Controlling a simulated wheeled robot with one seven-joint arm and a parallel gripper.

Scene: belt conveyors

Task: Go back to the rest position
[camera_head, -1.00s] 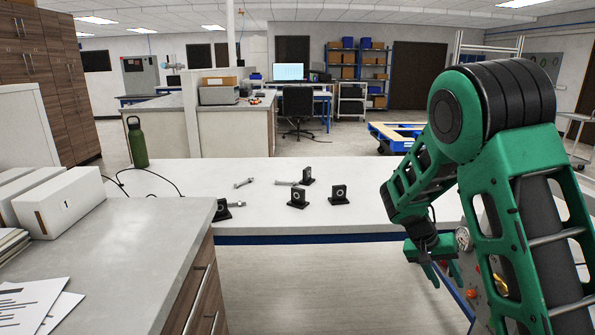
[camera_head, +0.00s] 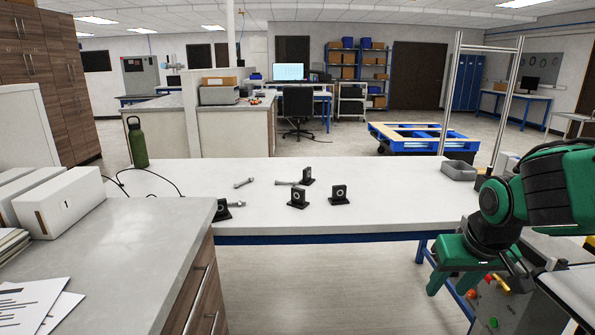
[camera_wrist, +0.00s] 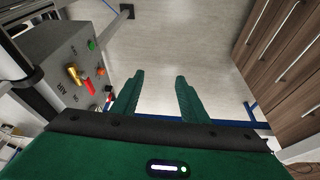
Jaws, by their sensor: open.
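My gripper (camera_wrist: 156,92) shows in the wrist view with its two green fingers spread apart and nothing between them. Bare floor lies beyond the fingertips. In the head view my green arm is folded at the right edge, with the gripper (camera_head: 446,270) low, just off the front right corner of the white table (camera_head: 400,210). The gripper touches nothing that I can see.
A control box with coloured knobs (camera_wrist: 80,75) is left of the fingers in the wrist view. Black brackets (camera_head: 298,198) and bolts lie on the table. A grey tray (camera_head: 458,170) sits at its right end. Wooden drawers (camera_head: 195,295) stand at the left. Floor between is clear.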

